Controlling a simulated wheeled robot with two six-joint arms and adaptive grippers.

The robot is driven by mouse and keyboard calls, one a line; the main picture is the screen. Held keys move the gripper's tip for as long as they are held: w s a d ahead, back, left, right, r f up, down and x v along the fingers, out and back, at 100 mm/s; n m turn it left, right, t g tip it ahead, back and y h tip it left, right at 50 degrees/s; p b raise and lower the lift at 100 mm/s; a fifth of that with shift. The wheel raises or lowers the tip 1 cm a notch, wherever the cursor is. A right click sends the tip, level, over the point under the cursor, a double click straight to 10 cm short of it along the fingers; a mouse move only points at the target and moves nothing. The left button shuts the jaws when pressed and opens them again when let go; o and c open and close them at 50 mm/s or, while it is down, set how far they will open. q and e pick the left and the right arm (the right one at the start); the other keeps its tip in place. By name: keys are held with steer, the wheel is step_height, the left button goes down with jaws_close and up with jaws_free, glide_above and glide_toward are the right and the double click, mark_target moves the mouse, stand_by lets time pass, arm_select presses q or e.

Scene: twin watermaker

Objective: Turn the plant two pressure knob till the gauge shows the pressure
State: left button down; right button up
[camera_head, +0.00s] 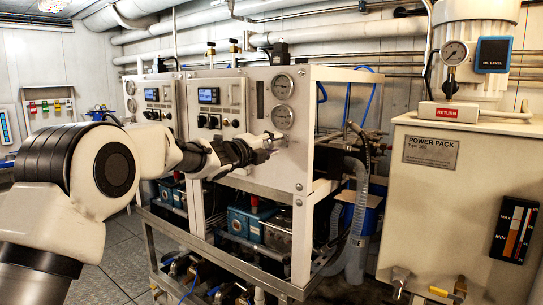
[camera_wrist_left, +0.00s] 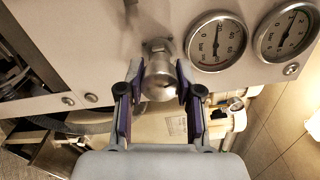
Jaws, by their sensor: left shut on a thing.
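The pressure knob (camera_wrist_left: 158,82) is a round silver metal knob on the white panel, in the middle of the left wrist view. My left gripper (camera_wrist_left: 157,88) is shut on it, with one finger pad on each side. In the head view my left gripper (camera_head: 266,146) reaches the right end of the nearer panel (camera_head: 262,91), and the knob is mostly hidden there. A gauge (camera_wrist_left: 216,41) in bar sits beside the knob, and a second gauge (camera_wrist_left: 287,32) is farther right. In the head view both gauges are stacked above the gripper. Their readings are too small to tell. My right gripper is not in view.
A second, similar panel (camera_head: 152,98) stands farther left. A power pack cabinet (camera_head: 420,190) with its own gauge (camera_head: 454,53) stands at the right. Grey hoses (camera_head: 357,215) hang between. Pumps (camera_head: 278,234) sit in the frame below the panels.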

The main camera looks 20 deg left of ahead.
arm_select(q)
steer(key=m+b, duration=0.2)
steer(key=shift+f+m, duration=0.25)
steer(key=shift+m, duration=0.15)
steer(key=shift+r+m+b, duration=0.1)
steer(key=shift+m+b, duration=0.6)
steer(key=shift+m, duration=0.4)
steer(key=c, duration=0.7)
jaws_free()
steer(key=shift+c, duration=0.2)
